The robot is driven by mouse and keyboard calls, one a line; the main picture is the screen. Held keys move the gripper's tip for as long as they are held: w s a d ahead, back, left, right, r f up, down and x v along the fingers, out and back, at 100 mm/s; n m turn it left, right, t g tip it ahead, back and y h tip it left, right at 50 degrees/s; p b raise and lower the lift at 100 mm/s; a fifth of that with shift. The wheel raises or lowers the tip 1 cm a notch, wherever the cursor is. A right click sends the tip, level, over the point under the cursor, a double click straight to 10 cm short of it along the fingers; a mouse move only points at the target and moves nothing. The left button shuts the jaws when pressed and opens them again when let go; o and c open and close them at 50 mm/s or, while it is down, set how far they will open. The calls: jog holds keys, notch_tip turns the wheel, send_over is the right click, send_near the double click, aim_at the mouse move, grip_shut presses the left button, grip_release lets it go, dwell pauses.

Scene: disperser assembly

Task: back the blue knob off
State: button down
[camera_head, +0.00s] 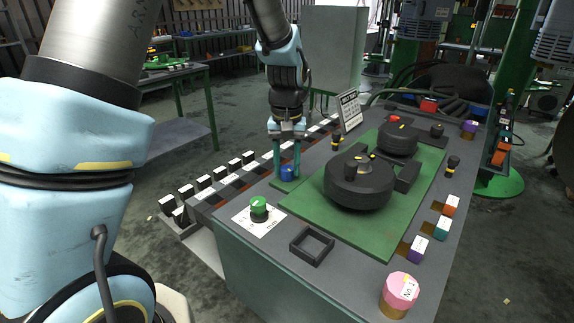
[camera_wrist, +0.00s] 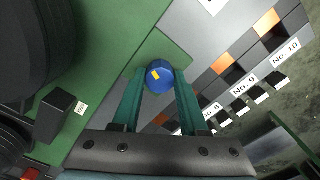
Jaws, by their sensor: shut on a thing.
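The blue knob (camera_head: 287,173) sits at the left edge of the green mat on the workbench. In the wrist view the blue knob (camera_wrist: 160,77) is round with a yellow mark on its top. My gripper (camera_head: 288,170) points down from above, and its two green fingers are shut on the blue knob, one on each side. In the wrist view my gripper (camera_wrist: 160,85) also shows with its fingertips at the sides of the knob. The base under the knob is mostly hidden.
A green knob (camera_head: 259,206) on a white card and a dark square frame (camera_head: 312,247) lie in front. A large black round part (camera_head: 359,182) stands to the right on the green mat (camera_head: 300,213). A pink-topped piece (camera_head: 400,292) is near the front right. White blocks line the left edge.

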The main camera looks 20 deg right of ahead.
aim_at(287, 168)
jog(key=shift+n, duration=0.8)
jog(key=shift+c, duration=2.2)
grip_release()
notch_tip(287, 168, up, 11)
jog(key=b, duration=0.2)
jog(key=shift+f, duration=0.1)
